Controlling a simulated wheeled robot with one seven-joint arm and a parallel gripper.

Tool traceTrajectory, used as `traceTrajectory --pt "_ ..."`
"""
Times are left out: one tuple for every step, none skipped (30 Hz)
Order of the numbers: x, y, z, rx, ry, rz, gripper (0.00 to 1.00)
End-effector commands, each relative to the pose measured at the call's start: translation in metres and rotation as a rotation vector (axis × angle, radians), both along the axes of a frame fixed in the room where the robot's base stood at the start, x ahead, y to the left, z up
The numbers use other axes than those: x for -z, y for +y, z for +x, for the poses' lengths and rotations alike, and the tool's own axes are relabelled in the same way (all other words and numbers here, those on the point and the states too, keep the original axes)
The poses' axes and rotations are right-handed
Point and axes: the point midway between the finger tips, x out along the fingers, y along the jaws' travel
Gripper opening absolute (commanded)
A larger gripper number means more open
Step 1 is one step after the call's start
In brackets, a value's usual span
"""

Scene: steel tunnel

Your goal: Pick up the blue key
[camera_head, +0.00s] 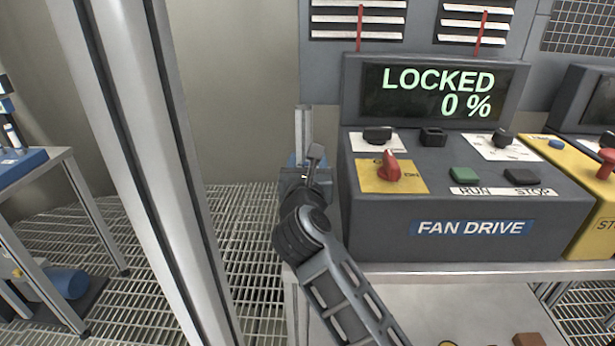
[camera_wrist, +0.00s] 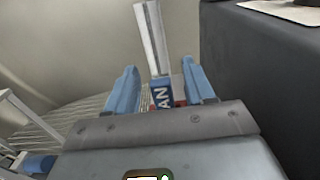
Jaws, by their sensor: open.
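My gripper (camera_wrist: 159,75) is open, its two blue fingers apart on either side of a small blue piece (camera_wrist: 162,94) marked with white letters, of which "AN" shows. This blue piece is at the foot of a grey upright post (camera_wrist: 151,35), with a bit of red beside it. I cannot tell whether it is the blue key or a label. In the head view my gripper (camera_head: 306,172) is at the left end of the FAN DRIVE console (camera_head: 390,228), in front of the same post (camera_head: 303,130). No key shape shows clearly there.
The console carries a red knob (camera_head: 389,168), a green button (camera_head: 464,174) and a screen (camera_head: 440,92) reading LOCKED 0 %. A yellow console (camera_head: 568,170) stands at the right. A thick metal column (camera_head: 140,150) rises at left. A table (camera_head: 40,160) stands at the far left over grated floor.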

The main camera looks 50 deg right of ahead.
Motion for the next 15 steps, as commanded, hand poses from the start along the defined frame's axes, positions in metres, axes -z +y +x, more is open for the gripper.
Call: traceTrajectory --pt "0.0002 -0.0014 0.0012 0.0 0.001 0.001 0.53" --pt "0.0004 -0.0017 0.0014 0.0 0.001 0.001 0.53" --pt "0.0005 -0.0018 0.0016 -0.001 0.001 0.001 0.53" --pt "0.0006 -0.0017 0.0016 -0.001 0.001 0.001 0.53" --pt "0.0006 -0.0016 0.0015 -0.001 0.001 0.001 0.53" --pt "0.0005 -0.0015 0.0014 -0.001 0.001 0.001 0.53" --pt "0.0005 -0.0015 0.0014 -0.001 0.001 0.001 0.53" --pt "0.0005 -0.0015 0.0014 -0.001 0.001 0.001 0.51" --pt "0.0005 -0.0015 0.0014 -0.001 0.001 0.001 0.47" --pt "0.0004 -0.0014 0.0013 -0.001 0.001 0.001 0.45" --pt "0.0004 -0.0014 0.0013 0.0 0.001 0.001 0.42" --pt "0.0004 -0.0014 0.0013 0.0 0.001 0.001 0.38" --pt "0.0004 -0.0014 0.0013 0.0 0.0 0.0 0.35" --pt "0.0004 -0.0014 0.0013 0.0 0.001 0.001 0.32" --pt "0.0004 -0.0013 0.0013 0.0 0.0 0.0 0.28"
